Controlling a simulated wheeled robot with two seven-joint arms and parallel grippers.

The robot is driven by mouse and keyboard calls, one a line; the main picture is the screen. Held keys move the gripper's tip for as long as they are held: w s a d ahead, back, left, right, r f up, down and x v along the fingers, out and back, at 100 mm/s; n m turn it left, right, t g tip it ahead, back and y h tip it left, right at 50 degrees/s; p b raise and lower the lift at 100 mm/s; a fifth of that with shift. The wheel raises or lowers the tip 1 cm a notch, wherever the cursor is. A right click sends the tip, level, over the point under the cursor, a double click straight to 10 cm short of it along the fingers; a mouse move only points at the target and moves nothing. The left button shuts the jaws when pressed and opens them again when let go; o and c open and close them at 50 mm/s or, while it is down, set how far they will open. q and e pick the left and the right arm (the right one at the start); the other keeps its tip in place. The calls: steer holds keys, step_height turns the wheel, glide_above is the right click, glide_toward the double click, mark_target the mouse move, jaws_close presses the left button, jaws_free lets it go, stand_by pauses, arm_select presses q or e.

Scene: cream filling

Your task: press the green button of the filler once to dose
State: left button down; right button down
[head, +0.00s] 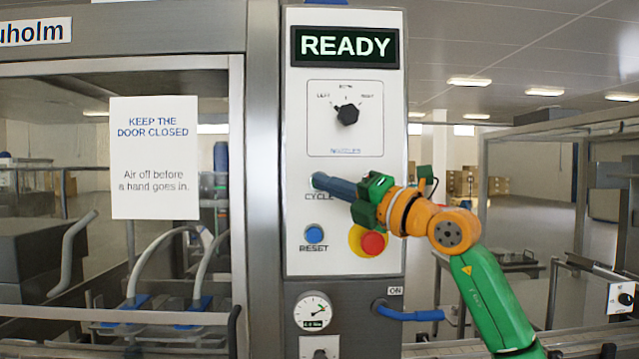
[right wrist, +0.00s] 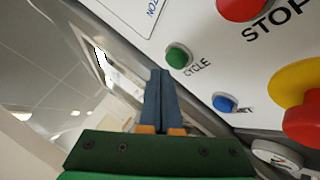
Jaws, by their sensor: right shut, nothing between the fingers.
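The green CYCLE button (right wrist: 177,56) shows on the white panel in the right wrist view. In the head view it is hidden behind my right gripper (head: 317,181), whose dark blue fingers end just above the CYCLE label. The right gripper is shut and empty; in the right wrist view its fingertips (right wrist: 158,73) appear beside the green button. I cannot tell whether they touch it. The filler's display (head: 346,47) reads READY. My left gripper is not in view.
A blue RESET button (head: 314,234) and a red mushroom button on yellow (head: 373,243) sit below. A red STOP button (right wrist: 243,6) is near the green one. A selector knob (head: 348,114) is above. A blue lever (head: 410,315) juts out lower right. The glazed door is left.

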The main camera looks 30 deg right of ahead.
stand_by(0.7)
steer(key=shift+w+d+p, duration=0.25)
steer(key=shift+w+p, duration=0.1)
steer(key=shift+w, duration=0.05)
steer(key=shift+w+d+r+p, duration=0.1)
steer(key=shift+w+d+p, duration=0.2)
steer(key=shift+p, duration=0.2)
stand_by(0.6)
steer(key=shift+a, duration=0.1)
steer(key=shift+s+a+b, duration=0.4)
steer(key=shift+s+b, duration=0.25)
steer(key=shift+b, duration=0.05)
